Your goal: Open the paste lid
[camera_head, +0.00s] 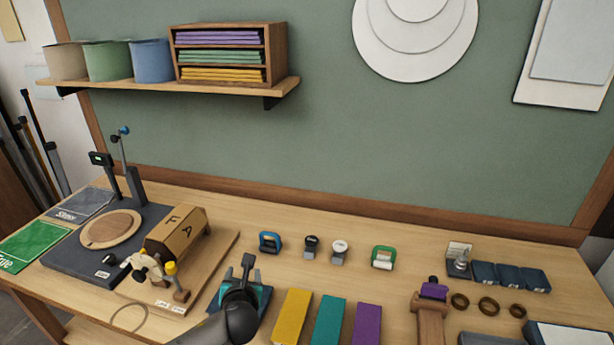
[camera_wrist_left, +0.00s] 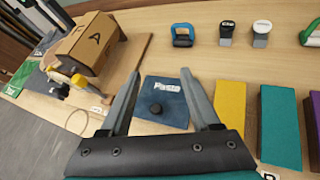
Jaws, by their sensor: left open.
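The paste lid (camera_wrist_left: 165,100) is a flat dark blue square with the word "Paste" near its far edge. A round black knob (camera_wrist_left: 157,109) stands up from it. In the left wrist view, my left gripper (camera_wrist_left: 160,74) is open and empty, with one finger on each side of the lid and the knob between them in the picture. I cannot tell its height above the lid. My right gripper is not in view.
A wooden block marked F and A (camera_head: 178,232) stands on a board to the left. Yellow (camera_head: 292,315), teal and purple blocks lie close on the right. A blue-handled clip (camera_head: 270,241) and small stamp-like pieces stand behind. A shelf (camera_head: 170,88) hangs above.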

